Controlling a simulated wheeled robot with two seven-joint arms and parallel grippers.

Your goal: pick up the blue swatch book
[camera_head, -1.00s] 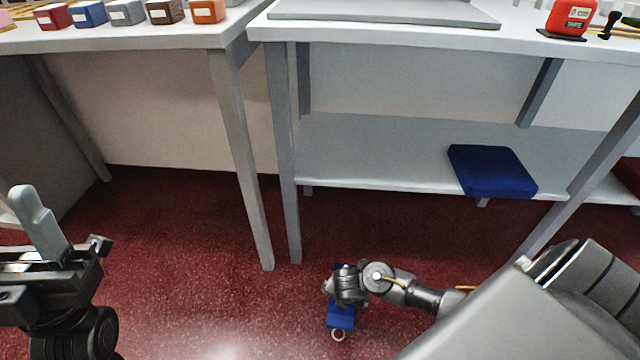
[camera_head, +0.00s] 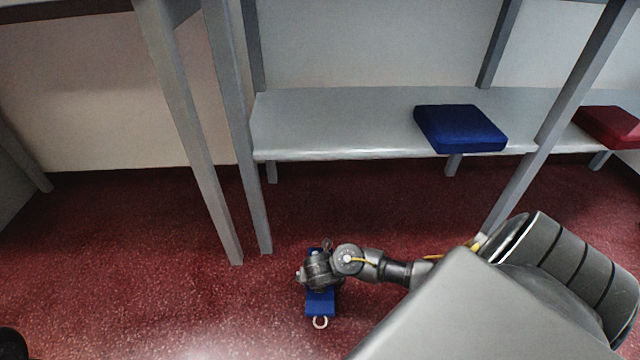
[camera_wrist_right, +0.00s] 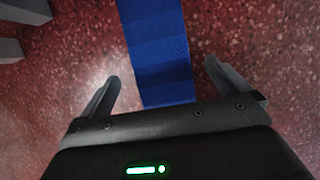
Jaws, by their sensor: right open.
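The blue swatch book (camera_head: 320,303) lies on the red speckled floor, with a pale ring at its near end. My right gripper (camera_head: 318,270) is directly over it and covers its middle in the head view. In the right wrist view the book (camera_wrist_right: 156,50) shows as a ribbed blue strip running between the open fingers of the right gripper (camera_wrist_right: 163,80). There is floor visible between each finger and the book, and nothing is held. My left gripper is out of view; only a dark bit of my left arm shows at the bottom left corner.
Table legs (camera_head: 190,130) stand just beyond the book to the left. A low grey shelf (camera_head: 330,120) behind it bears a blue cushion-like block (camera_head: 460,128) and a red one (camera_head: 612,126). The floor (camera_head: 120,270) left of the book is open.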

